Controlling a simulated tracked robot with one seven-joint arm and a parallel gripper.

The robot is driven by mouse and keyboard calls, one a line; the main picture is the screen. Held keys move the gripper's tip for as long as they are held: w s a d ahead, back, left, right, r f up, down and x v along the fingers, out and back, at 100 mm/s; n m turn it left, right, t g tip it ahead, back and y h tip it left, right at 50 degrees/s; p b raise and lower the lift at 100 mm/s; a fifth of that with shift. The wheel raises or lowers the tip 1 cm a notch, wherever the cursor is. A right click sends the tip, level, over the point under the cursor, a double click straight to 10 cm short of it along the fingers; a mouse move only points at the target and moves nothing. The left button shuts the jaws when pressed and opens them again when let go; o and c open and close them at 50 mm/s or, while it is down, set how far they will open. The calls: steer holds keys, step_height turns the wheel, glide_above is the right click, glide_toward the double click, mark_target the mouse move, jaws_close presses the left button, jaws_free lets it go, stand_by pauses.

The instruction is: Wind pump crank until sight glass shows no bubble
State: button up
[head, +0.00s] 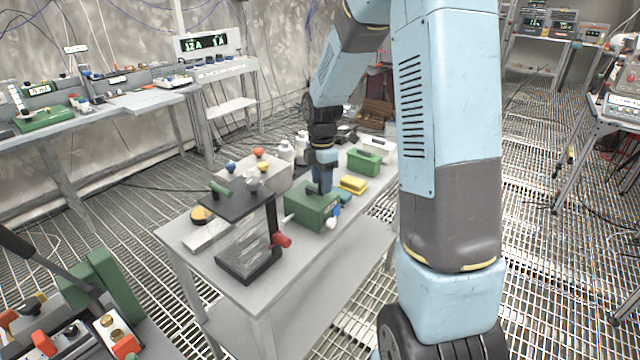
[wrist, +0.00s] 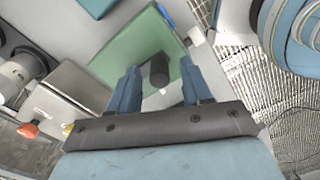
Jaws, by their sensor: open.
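A green box-shaped unit (head: 308,212), which looks like the pump, stands on the grey bench. It has a blue and white fitting (head: 334,217) on its front side; I cannot tell whether this is the sight glass, and no bubble can be made out. In the wrist view the green top (wrist: 130,52) lies below my gripper. A short dark upright knob (wrist: 159,70), probably the crank's handle, shows between my fingers with a gap on each side. My gripper (wrist: 160,72) is open and points down at the unit; in the head view it is small (head: 319,188).
A black stand (head: 240,203) with a red knob (head: 281,240) is left of the green unit. A pale box (head: 262,172), white bottles (head: 286,151), a yellow block (head: 353,184) and a green bin (head: 364,161) stand close by. The bench's front edge is narrow.

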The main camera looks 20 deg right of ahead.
steer(key=shift+f, duration=0.6)
steer(key=shift+c, duration=0.4)
jaws_close()
steer(key=shift+a, duration=0.25)
steer(key=shift+d, duration=0.2)
